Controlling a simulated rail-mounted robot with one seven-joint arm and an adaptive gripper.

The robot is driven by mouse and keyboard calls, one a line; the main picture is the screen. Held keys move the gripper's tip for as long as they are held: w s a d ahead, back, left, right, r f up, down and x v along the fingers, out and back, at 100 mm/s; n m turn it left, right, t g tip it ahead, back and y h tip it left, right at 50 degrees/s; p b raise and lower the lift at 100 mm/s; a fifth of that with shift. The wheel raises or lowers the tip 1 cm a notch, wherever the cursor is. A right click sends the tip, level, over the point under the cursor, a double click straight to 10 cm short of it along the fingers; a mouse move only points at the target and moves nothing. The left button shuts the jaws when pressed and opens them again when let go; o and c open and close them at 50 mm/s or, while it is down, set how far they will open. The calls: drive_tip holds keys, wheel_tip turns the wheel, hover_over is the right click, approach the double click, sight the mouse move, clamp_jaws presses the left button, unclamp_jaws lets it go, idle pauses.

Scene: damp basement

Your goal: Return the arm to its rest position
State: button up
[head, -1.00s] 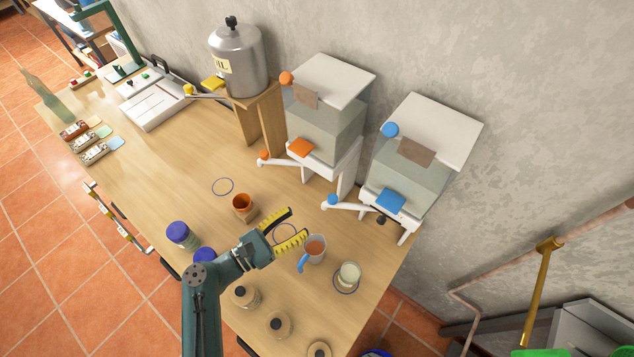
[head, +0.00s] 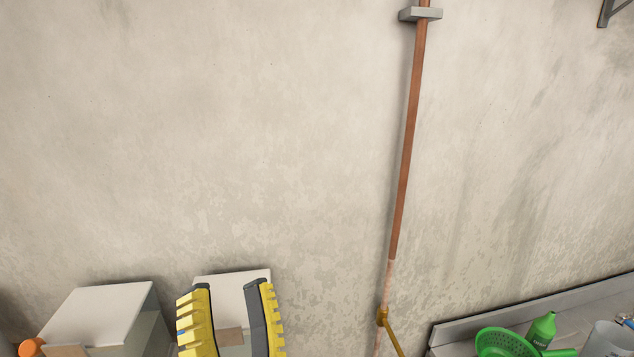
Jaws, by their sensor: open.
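My gripper (head: 232,308) shows at the bottom of the head view, left of the middle. The gripper is open, and I see nothing held between the fingers. It is in front of a white-topped box (head: 232,288), which shows between and above the fingers. The rest of my arm is below the picture. The table top and the cups are out of view.
Another white-topped box (head: 100,312) with an orange knob (head: 32,347) stands at lower left. A copper pipe (head: 405,150) runs down the bare wall (head: 230,140). At lower right, a grey ledge (head: 465,328) has a green colander (head: 505,342), a green bottle (head: 542,328) and a clear container (head: 608,340).

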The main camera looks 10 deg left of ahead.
drive_tip(key=s+d+r+n+t+h, duration=0.1)
drive_tip(key=s+d+r+h, duration=0.1)
drive_tip(key=d+h, duration=1.45)
drive_tip(key=d+r+y+p, duration=0.2)
drive_tip(key=d+r+p, duration=0.2)
drive_tip(key=r+p, duration=1.1)
drive_tip(key=shift+d, duration=0.15)
drive_tip(key=shift+y, duration=0.35)
